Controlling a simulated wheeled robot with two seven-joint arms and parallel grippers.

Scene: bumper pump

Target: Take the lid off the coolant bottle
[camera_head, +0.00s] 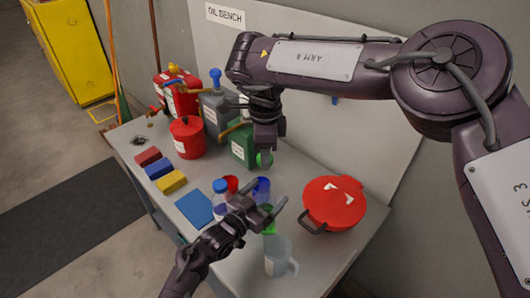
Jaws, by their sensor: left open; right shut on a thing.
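My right gripper (265,147) points down over the middle of the bench. It is shut on a small green round piece (264,160), which shows just below its jaws; I cannot tell if this is a lid. A green container (241,147) stands directly behind and left of it. A clear bottle with a blue cap (220,186) stands nearer the front, partly hidden by my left arm. No label is readable, so I cannot tell which one is the coolant bottle. My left gripper (268,209) is open above the front of the bench, among the cups.
A red lidded pot (334,203) stands at the right and a clear jug (279,257) at the front. Red (231,183), blue (261,188) and green (270,223) cups surround my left gripper. A red canister (187,138) and a grey can (214,108) stand behind.

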